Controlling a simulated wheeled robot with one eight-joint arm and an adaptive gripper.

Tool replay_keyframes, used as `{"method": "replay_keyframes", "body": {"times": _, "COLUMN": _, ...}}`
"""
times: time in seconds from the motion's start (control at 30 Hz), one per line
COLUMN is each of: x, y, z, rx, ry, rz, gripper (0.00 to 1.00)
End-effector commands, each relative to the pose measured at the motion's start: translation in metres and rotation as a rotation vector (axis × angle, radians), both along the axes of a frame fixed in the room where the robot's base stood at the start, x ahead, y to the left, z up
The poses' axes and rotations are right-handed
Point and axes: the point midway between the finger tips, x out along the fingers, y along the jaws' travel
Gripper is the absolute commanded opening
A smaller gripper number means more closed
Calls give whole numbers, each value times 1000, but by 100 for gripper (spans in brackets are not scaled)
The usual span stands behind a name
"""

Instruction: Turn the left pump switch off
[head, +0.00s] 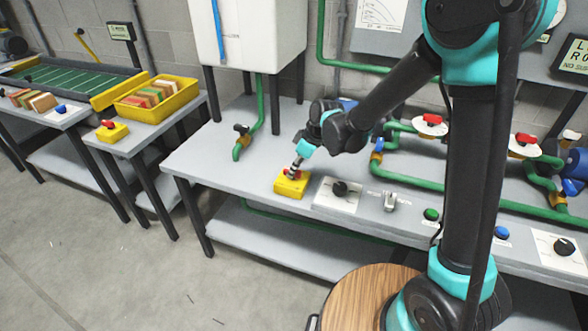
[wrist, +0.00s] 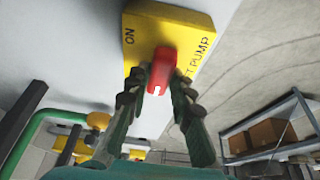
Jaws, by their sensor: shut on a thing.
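The left pump switch is a yellow box (head: 291,185) near the front left of the grey bench. In the wrist view the yellow box (wrist: 192,22) carries the words "ON" and, partly hidden, "PUMP". Its red handle (wrist: 162,70) stands between my fingertips. My gripper (head: 294,172) reaches down to the switch from the right in the head view. In the wrist view my gripper (wrist: 158,88) has its two fingers closed on either side of the red handle. The fingers cover part of the lettering, and the handle is mostly hidden in the head view.
A black knob on a white plate (head: 340,191) sits just right of the switch. A grey lever (head: 390,201) and a green button (head: 431,214) lie further right. Green pipes (head: 398,180) run behind. Another yellow switch (head: 112,131) stands on the left table.

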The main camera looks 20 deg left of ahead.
Motion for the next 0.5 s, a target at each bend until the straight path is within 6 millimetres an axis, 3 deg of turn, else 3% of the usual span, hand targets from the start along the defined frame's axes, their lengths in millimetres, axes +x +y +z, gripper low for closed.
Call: {"method": "replay_keyframes", "body": {"times": 0.5, "x": 0, "y": 0, "z": 0, "rx": -1, "ry": 0, "rz": 37, "gripper": 0}}
